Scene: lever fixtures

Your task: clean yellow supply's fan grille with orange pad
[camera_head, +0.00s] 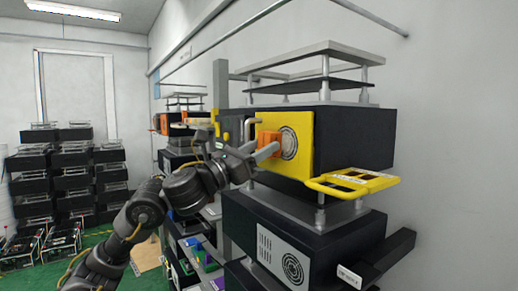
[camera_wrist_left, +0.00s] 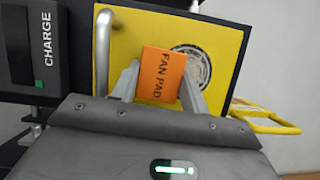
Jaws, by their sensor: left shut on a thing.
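The yellow supply (camera_head: 306,125) is a dark box with a yellow front panel, in the middle of the head view. Its round fan grille (camera_head: 289,143) is on the right part of that panel; it also shows in the left wrist view (camera_wrist_left: 197,62), partly covered by the pad. My left gripper (camera_head: 272,150) is shut on the orange pad (camera_wrist_left: 163,76), which is labelled FAN PAD. The pad is in front of the panel, just left of the grille's middle; I cannot tell whether it touches. My right gripper is not in view.
A metal handle (camera_wrist_left: 103,52) stands out from the panel left of the pad. A yellow tray-like frame (camera_head: 352,182) juts out at the lower right. A black CHARGE unit (camera_wrist_left: 42,45) is at the left. Below is another dark unit with a grey vent (camera_head: 281,254).

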